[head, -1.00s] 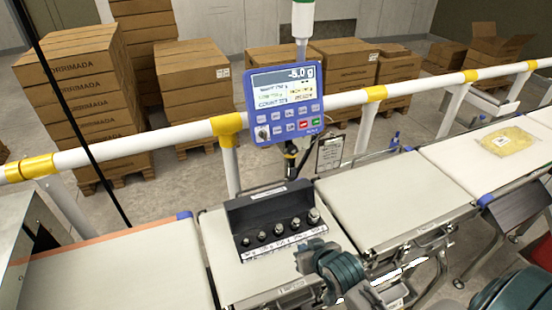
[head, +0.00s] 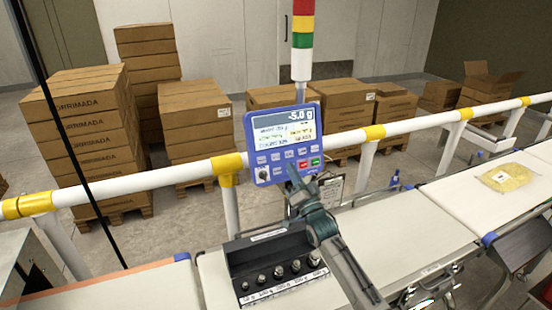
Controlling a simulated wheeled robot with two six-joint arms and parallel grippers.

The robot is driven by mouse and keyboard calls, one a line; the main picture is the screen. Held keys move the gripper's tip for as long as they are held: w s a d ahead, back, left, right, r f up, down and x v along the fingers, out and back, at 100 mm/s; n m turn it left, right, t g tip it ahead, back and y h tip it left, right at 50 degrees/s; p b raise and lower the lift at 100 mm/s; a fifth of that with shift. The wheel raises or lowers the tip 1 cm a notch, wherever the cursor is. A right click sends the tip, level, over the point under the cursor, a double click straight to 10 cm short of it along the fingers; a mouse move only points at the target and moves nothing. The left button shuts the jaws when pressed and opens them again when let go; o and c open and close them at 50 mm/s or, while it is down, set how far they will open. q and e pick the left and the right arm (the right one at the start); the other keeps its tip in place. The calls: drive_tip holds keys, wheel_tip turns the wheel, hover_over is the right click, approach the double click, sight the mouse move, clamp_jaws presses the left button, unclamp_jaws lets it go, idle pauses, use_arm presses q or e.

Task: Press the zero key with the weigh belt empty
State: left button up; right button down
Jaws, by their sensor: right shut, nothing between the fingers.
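The blue control panel (head: 251,133) faces me on the rail and its display (head: 284,128) reads -5.0 g. Below the display are rows of small blue keys, with a red key (head: 303,165) and a green key (head: 315,162) at lower right. The key labels are too small to read. My right gripper (head: 292,174) is shut and empty, its tips in front of the lower key row, just left of the red key. They hide part of that row. I cannot tell if they touch it. My left gripper is out of view.
A dark box of metal weights (head: 238,262) sits on a belt section below the panel, partly behind my right arm. The belt section (head: 385,228) to its right looks bare. A yellow bag (head: 506,177) lies on the far-right belt. The white rail (head: 120,182) runs behind.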

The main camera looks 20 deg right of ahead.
sight(276, 157)
idle(0.3)
drive_tip(key=shift+w+d+f+b, duration=0.1)
drive_tip(key=shift+w+f+b, duration=0.3)
drive_tip(key=shift+w+b, duration=0.9)
drive_tip(key=shift+w+d+f+b, duration=0.1)
drive_tip(key=shift+w+f+b, duration=0.3)
drive_tip(key=shift+w+b, duration=0.85)
drive_tip(key=shift+w+d+f+b, duration=0.1)
drive_tip(key=shift+w+f+b, duration=0.3)
drive_tip(key=shift+w+b, duration=0.9)
drive_tip(key=shift+w+p, duration=0.4)
drive_tip(key=shift+p, duration=0.1)
drive_tip(key=shift+w, duration=0.1)
drive_tip(key=shift+w, duration=0.35)
